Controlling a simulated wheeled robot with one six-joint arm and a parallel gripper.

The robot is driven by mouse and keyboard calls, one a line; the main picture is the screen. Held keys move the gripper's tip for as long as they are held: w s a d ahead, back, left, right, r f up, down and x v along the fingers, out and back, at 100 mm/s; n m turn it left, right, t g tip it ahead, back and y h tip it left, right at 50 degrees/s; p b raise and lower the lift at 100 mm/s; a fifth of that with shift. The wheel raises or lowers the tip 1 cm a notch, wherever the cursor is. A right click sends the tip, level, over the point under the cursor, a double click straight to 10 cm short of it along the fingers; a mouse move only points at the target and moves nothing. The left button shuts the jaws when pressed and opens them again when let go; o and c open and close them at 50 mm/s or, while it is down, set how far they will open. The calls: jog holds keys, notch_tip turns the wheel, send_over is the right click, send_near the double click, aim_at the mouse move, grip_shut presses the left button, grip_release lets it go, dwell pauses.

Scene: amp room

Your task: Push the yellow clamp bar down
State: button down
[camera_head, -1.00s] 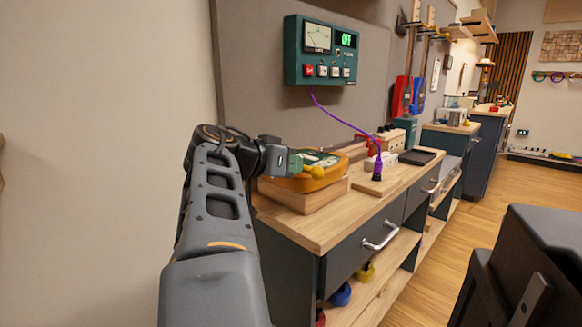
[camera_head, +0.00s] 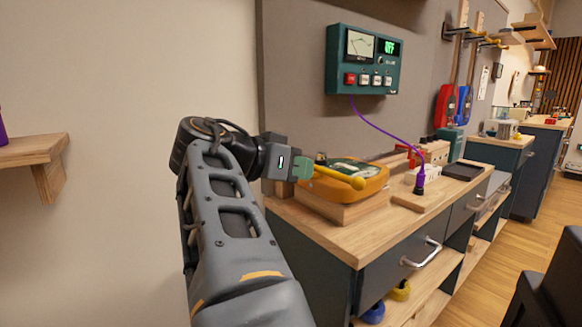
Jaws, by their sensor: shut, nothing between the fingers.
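The yellow clamp bar (camera_head: 336,178) is a thin rod with a round knob at its right end. It shows across the near side of an orange fixture (camera_head: 372,189), which holds a green board (camera_head: 350,166) and sits on a wooden block on the bench. The bar's left end is hidden behind my gripper. My gripper (camera_head: 303,168), with green fingertips, is shut and empty at the left of the fixture, at about the bar's height in the picture. I cannot tell whether the fingertips touch the bar.
A green wall panel (camera_head: 363,60) reading OFF hangs above the bench (camera_head: 335,238). A purple cable runs down to a purple plug (camera_head: 420,180) on a wooden base. A black tray (camera_head: 464,171) lies farther right. A wooden shelf (camera_head: 33,150) juts from the left wall.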

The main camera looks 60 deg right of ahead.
jog(key=shift+w+a+r, duration=0.25)
jog(key=shift+a, duration=0.3)
